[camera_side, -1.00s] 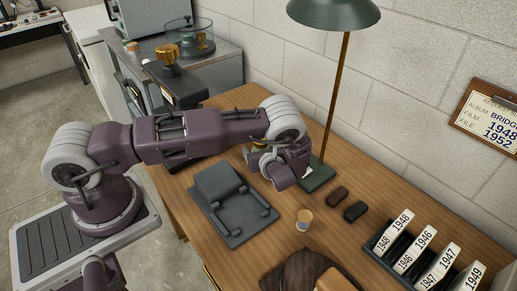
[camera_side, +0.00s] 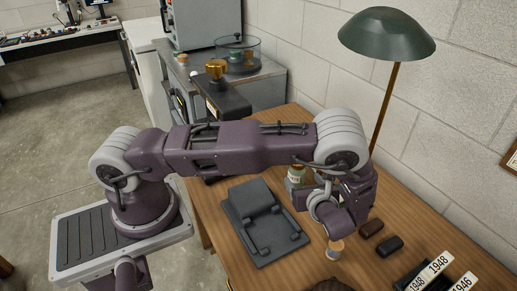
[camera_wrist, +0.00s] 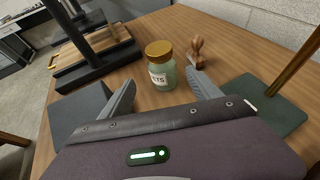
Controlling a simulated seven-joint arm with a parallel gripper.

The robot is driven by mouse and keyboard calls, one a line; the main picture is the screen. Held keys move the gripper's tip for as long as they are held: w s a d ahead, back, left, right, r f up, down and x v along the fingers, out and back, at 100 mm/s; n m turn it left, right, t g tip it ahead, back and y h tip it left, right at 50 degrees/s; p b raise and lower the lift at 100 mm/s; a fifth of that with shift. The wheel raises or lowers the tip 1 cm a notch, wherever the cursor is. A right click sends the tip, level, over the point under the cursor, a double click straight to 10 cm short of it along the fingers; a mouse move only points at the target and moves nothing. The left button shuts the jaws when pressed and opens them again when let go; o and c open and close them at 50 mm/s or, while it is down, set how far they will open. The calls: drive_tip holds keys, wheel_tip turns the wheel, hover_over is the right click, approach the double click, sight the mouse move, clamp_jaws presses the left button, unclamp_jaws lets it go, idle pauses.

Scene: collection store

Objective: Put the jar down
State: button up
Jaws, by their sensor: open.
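The jar (camera_wrist: 161,68) is glass with a gold lid and a white label, of which I read "ETS". In the wrist view it stands upright on the wooden table (camera_wrist: 140,84), ahead of my gripper (camera_wrist: 164,88). My fingers are spread apart and empty, with a gap between the jar and each of them. In the side view the jar (camera_side: 296,174) shows partly behind my wrist, left of my gripper's body. My fingertips are hidden there.
A wooden-handled stamp (camera_wrist: 196,53) stands just right of the jar. The lamp's green base (camera_wrist: 262,104) is further right. A dark device (camera_side: 262,222) lies left of my gripper. A small round container (camera_side: 335,248) and two dark blocks (camera_side: 380,238) are close by on the right.

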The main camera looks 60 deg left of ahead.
drive_tip(key=s+r+n+g+h, duration=0.1)
drive_tip(key=s+r+n+h, duration=0.1)
drive_tip(key=s+r+n, duration=0.4)
drive_tip(key=s+r+n+g+h, duration=0.2)
drive_tip(key=r+n+h, duration=0.1)
drive_tip(key=r, duration=0.6)
drive_tip(key=s+r+n+g+h, duration=0.1)
drive_tip(key=s+r+n+h, duration=0.1)
drive_tip(key=s+r+n, duration=0.4)
drive_tip(key=s+d+r+n+t+h, duration=0.2)
drive_tip(key=s+d+r+n, duration=0.1)
drive_tip(key=s+r, duration=0.2)
drive_tip(key=s+d+r+n+t+h, duration=0.2)
drive_tip(key=s+d+r+n+h, duration=0.1)
drive_tip(key=s+r, duration=0.2)
drive_tip(key=shift+s+d+n+t, duration=0.25)
drive_tip(key=shift+s+n+t, duration=0.15)
drive_tip(key=shift+s, duration=0.8)
